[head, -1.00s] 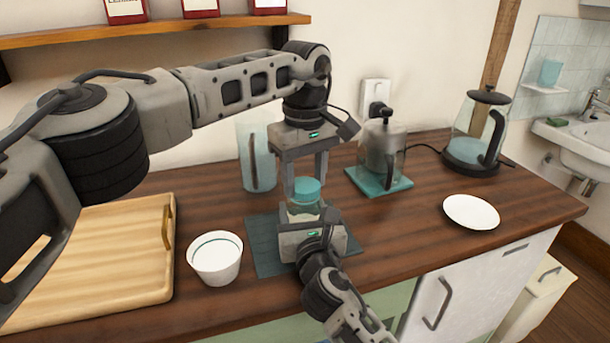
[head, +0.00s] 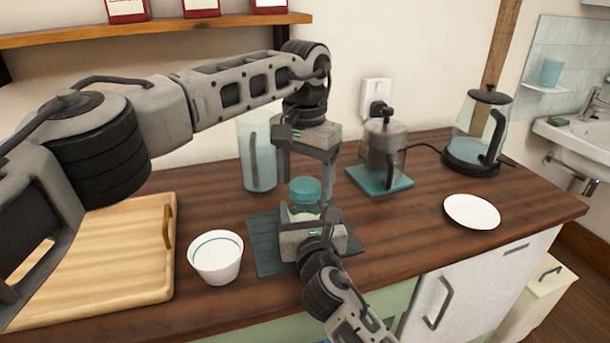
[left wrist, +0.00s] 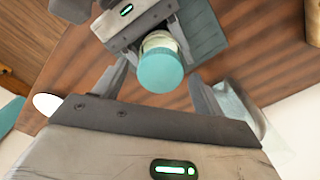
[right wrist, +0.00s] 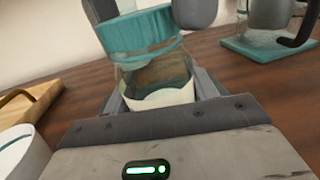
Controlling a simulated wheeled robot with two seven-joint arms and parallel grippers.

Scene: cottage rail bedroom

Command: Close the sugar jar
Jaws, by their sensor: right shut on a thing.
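The sugar jar (right wrist: 165,78) is a clear glass jar with pale contents and a teal lid (head: 305,189). It stands upright on the dark teal mat. The lid sits on top of the jar, also seen from above in the left wrist view (left wrist: 160,72); whether it is fully seated I cannot tell. My right gripper (head: 312,222) is shut on the jar's body from the front. My left gripper (head: 308,178) points down over the lid, with its fingers apart on either side and clear of it. The right gripper hides much of the jar in the head view.
A white cup (head: 215,262) and a wooden board (head: 100,265) stand to the left. A pitcher (head: 260,165) is close behind my left gripper. A glass pot on a teal mat (head: 392,184), a kettle (head: 480,130) and a white plate (head: 471,211) are to the right.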

